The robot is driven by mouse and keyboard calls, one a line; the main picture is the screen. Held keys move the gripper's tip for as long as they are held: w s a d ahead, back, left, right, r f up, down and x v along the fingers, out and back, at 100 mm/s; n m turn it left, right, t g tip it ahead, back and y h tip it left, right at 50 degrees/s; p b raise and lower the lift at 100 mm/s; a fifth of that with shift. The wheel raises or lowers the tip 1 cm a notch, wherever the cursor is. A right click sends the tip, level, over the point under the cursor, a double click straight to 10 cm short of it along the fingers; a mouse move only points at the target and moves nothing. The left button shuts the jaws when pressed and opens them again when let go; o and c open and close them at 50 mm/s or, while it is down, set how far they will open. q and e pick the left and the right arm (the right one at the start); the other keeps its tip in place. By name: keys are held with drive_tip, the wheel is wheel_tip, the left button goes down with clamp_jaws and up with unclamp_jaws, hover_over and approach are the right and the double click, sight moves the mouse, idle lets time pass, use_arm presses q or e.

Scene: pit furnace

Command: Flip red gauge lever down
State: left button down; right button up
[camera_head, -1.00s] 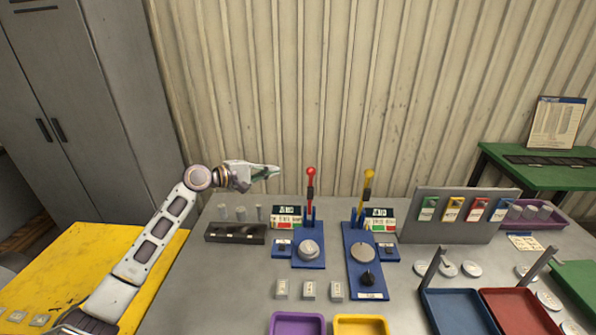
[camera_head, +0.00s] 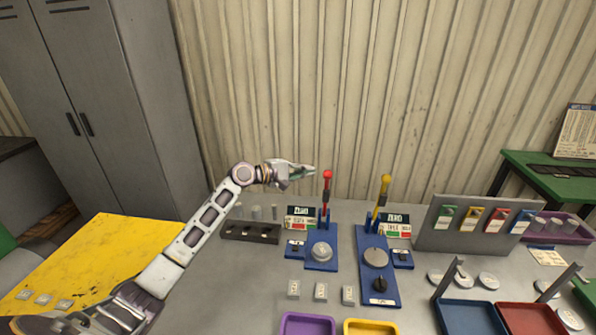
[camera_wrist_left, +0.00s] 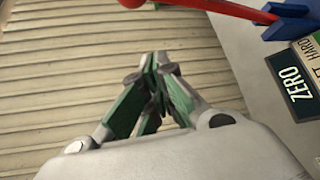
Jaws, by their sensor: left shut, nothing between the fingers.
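The red gauge lever (camera_head: 326,190) stands upright on a blue base (camera_head: 321,258) with a round silver dial, and has a red ball on top. In the left wrist view the red lever (camera_wrist_left: 225,8) crosses the top right corner. My left gripper (camera_head: 312,171) is shut and empty, just left of the red ball at about its height; whether it touches cannot be told. In the left wrist view its green-padded fingertips (camera_wrist_left: 155,62) are together, apart from the lever in that picture. My right gripper is not in view.
A yellow lever (camera_head: 381,195) stands on a second blue base close on the right. A ZERO sign (camera_head: 300,212) sits left of the red lever. Purple (camera_head: 307,324) and yellow (camera_head: 374,326) trays are in front.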

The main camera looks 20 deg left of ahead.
use_arm(q)
drive_tip(key=shift+s+d+r+p, duration=0.15)
drive_tip(key=shift+d+p, duration=0.15)
drive_tip(key=shift+d, duration=0.35)
drive_tip(key=shift+s+d+r+p, duration=0.15)
drive_tip(key=shift+d+p, duration=0.15)
drive_tip(key=shift+d, duration=0.35)
drive_tip(key=shift+s+d+r+p, duration=0.15)
drive_tip(key=shift+d+p, duration=0.15)
drive_tip(key=shift+d, duration=0.35)
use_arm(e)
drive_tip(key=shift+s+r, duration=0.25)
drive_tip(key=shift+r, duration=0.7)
use_arm(q)
drive_tip(key=shift+s+f, duration=0.1)
drive_tip(key=shift+f, duration=0.05)
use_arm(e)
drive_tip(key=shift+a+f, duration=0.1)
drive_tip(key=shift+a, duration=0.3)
